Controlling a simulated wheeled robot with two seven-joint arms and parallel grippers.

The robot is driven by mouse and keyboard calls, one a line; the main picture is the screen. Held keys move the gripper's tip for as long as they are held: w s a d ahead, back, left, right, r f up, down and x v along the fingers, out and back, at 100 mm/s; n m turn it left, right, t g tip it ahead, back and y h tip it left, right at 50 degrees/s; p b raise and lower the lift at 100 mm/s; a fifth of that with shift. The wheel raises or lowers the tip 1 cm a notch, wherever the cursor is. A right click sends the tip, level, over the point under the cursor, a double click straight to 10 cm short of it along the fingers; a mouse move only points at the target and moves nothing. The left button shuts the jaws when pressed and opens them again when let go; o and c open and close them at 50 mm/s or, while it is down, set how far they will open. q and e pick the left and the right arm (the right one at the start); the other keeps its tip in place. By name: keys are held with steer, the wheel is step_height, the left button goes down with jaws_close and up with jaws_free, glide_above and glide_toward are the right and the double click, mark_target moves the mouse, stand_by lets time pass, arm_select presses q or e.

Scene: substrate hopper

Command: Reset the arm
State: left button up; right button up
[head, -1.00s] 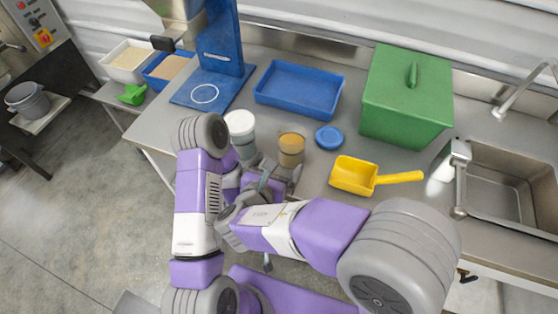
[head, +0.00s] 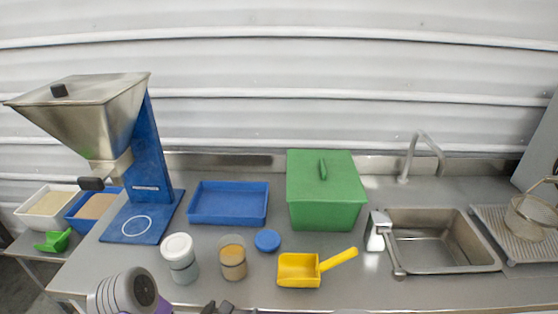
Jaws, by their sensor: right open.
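My right gripper (head: 219,307) shows only as dark tips at the bottom edge of the head view, open and with nothing seen between them. It is just in front of the counter's near edge, below the jar with orange-brown contents (head: 232,262). The rest of my right arm is mostly cut off by the frame. A grey rounded joint of my left arm shows at the bottom left, but my left gripper is out of view.
The steel counter holds a blue hopper stand (head: 148,170), a white-lidded jar (head: 179,255), a blue tray (head: 229,218), a blue lid (head: 267,241), a green lidded bin (head: 326,200) and a yellow scoop (head: 300,270). A sink (head: 430,240) is at right.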

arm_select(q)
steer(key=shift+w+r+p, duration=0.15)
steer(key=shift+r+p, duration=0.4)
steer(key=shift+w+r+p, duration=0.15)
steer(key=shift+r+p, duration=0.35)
arm_select(e)
steer(key=s+d+f+n+g+y, duration=0.2)
steer(key=s+d+f+n+g, duration=0.1)
steer(key=d+f+n, duration=0.4)
steer(key=s+d+f+n+g+y, duration=0.1)
steer(key=s+d+f+n+g, duration=0.2)
steer(key=d+f+n, duration=0.4)
steer(key=s+d+f+n+g+y, duration=0.2)
steer(key=s+d+f+n+g, duration=0.2)
steer(key=f+n, duration=1)
steer(key=d+n+g, duration=0.1)
steer(key=d+n, duration=0.2)
steer(key=n, duration=0.4)
steer(key=shift+y, duration=0.3)
